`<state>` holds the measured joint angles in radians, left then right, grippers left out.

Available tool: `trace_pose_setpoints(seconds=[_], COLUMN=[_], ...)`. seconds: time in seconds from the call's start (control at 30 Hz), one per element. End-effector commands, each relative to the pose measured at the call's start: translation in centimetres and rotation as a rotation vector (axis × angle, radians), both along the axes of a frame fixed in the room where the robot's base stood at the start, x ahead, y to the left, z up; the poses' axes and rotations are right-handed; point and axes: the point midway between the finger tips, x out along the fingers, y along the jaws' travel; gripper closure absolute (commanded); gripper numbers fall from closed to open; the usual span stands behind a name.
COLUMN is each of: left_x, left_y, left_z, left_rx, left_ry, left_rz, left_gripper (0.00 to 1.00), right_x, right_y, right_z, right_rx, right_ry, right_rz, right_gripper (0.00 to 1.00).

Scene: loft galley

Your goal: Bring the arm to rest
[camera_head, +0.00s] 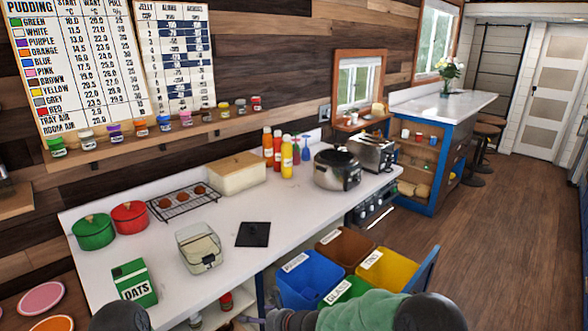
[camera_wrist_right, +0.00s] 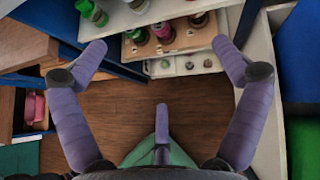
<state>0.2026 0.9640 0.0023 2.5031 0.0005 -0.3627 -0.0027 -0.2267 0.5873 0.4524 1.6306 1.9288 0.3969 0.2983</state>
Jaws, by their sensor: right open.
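Between and beyond the fingertips are a shelf with jars and the wooden floor. Nothing touches the fingers. In the head view my right arm, in a green sleeve, crosses the bottom edge in front of the bins, and only a little of the right gripper (camera_head: 262,319) shows at the counter's front side. A dark rounded part of mine shows at the bottom left. My left gripper is out of view.
Blue (camera_head: 310,280), brown (camera_head: 346,246) and yellow (camera_head: 388,270) bins and a green bin (camera_head: 346,291) stand close beyond my right arm. The white counter (camera_head: 290,210) holds an oats box (camera_head: 134,283), pots and a cooker (camera_head: 337,169). Open floor (camera_head: 480,245) lies to the right.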

Motion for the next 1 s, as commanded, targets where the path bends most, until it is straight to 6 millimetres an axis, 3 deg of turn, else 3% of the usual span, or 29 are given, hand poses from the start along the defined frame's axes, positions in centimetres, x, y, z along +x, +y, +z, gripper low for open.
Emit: trace_pose_setpoints(seconds=[0.27, 0.4, 0.6, 0.8, 1.0], left_x=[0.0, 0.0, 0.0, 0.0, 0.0], left_y=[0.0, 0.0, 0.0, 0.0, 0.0], left_z=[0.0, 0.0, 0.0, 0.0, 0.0], left_rx=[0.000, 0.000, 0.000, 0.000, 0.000], left_ry=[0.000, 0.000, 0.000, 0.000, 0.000], left_rz=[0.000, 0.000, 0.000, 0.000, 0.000], left_gripper=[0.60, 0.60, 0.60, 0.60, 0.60], right_x=[-5.4, -10.1, -16.6, -22.3, -27.0], right_y=[-4.4, -8.4, -14.2, -18.7, -20.8], right_z=[-7.5, -12.4, -17.7, -20.9, -22.4], right_rx=[-0.247, -0.427, -0.646, -0.784, -0.841], right_ry=[0.017, 0.012, -0.046, -0.171, -0.371], right_rz=[0.197, 0.381, 0.689, 0.999, 1.276], right_gripper=[0.03, 0.03, 0.03, 0.03, 0.03])
